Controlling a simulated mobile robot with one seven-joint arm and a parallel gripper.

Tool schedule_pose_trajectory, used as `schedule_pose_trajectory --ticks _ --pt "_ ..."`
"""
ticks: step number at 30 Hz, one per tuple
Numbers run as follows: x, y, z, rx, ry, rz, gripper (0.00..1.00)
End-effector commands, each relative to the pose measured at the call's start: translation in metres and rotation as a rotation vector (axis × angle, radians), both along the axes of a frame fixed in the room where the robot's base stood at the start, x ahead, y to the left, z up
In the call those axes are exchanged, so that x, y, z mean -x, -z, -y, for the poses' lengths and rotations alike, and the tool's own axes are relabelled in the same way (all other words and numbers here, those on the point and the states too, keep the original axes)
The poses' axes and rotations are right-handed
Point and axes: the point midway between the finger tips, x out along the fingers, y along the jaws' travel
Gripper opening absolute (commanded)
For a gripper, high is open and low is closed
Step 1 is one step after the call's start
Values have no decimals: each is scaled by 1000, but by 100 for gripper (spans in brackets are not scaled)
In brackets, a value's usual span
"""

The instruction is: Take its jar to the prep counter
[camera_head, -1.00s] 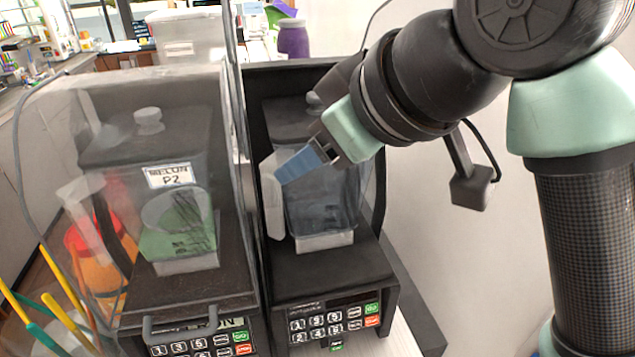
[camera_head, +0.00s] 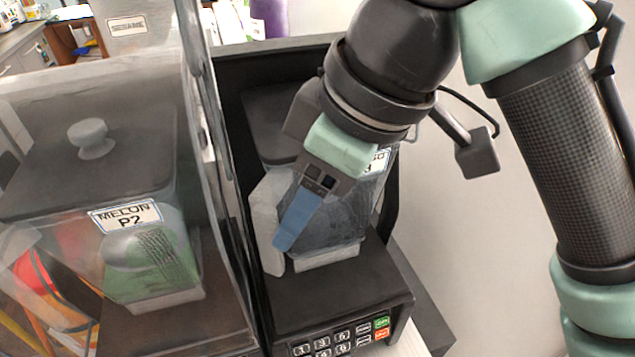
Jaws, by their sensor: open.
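A clear grey, empty-looking blender jar (camera_head: 345,222) with a pale handle (camera_head: 264,222) on its left sits on the right blender. A label (camera_head: 379,162) on it is mostly hidden behind my gripper. My gripper (camera_head: 284,240) is open, its blue fingers pointing down and left just in front of the jar, near the handle. Whether a finger touches the handle cannot be told. A second jar (camera_head: 155,262) with green contents and a label reading MELON P2 (camera_head: 126,215) sits on the left blender under a clear cover.
The left blender's clear cover (camera_head: 205,130) has an edge close to the left of the handle. The right blender's keypad (camera_head: 345,338) faces front. A pale wall (camera_head: 480,240) is at the right. Counter and shelf items stand behind at the top left.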

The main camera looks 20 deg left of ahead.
Motion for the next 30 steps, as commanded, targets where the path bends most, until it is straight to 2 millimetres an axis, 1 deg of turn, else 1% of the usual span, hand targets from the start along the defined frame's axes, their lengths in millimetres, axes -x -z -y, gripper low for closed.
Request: schedule_pose_trajectory --ticks 3,8,11,15,19,22,28,29,30 --pt "-1 14 -6 0 2 -1 56" --pt "-1 22 -10 0 2 1 56" --pt "0 29 -16 0 1 -1 56" --pt "1 45 -26 1 1 -1 56" --pt "0 61 -32 0 1 -1 56" --pt "-1 66 -34 -1 1 1 56" --pt "-1 67 -34 0 2 1 56" --pt "-1 67 -34 0 2 1 53" --pt "-1 67 -34 0 2 1 45"
